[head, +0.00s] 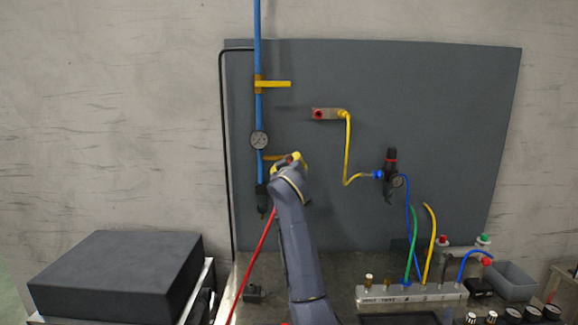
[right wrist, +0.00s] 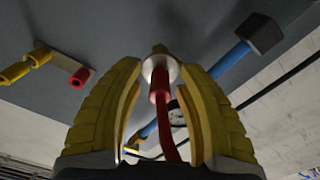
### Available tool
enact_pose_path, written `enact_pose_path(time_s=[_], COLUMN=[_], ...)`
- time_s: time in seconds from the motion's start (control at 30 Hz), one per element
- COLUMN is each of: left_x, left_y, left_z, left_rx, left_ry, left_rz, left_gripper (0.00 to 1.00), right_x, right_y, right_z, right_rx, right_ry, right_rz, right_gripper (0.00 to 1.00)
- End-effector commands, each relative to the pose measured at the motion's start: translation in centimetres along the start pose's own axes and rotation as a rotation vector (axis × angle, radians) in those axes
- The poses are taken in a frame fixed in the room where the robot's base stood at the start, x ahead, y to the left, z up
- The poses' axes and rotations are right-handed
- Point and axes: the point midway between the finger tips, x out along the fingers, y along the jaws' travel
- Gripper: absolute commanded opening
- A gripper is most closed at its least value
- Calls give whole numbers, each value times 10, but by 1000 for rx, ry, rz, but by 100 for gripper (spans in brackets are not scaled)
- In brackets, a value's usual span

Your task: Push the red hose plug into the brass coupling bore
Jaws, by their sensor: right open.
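My right gripper (head: 292,160) is at the lower brass branch (head: 272,157) of the blue pipe in the head view. In the right wrist view its yellow fingers (right wrist: 162,95) stand open, one on each side of the red hose plug (right wrist: 160,82), with gaps visible beside it. The plug's front end meets a silver collar, with a brass part (right wrist: 159,49), seemingly the coupling, beyond. The bore is hidden, so I cannot tell how deep the plug sits. The red hose (head: 254,262) hangs down from the gripper area. My left gripper is not in view.
The blue pipe (head: 257,112) carries a gauge (head: 259,140) and an upper yellow lever (head: 274,84). A red-ended block (head: 325,114) with a yellow hose is to the right. A dark box (head: 118,275) stands lower left; a port manifold (head: 412,295) stands lower right.

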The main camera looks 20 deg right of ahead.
Motion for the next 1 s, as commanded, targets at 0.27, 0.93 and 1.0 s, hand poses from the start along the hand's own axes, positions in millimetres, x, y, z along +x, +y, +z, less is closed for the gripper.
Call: enact_pose_path(time_s=[0.27,0.93,1.0], left_x=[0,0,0], left_y=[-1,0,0], left_z=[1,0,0], left_rx=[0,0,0], left_ry=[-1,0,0], left_rz=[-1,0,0], left_gripper=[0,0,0], right_x=[0,-82,-92], right_y=[0,-1,0], right_z=[0,0,0], right_rx=[0,2,3], right_ry=[0,1,1], right_rz=[0,-1,0], right_gripper=[45,45,45])
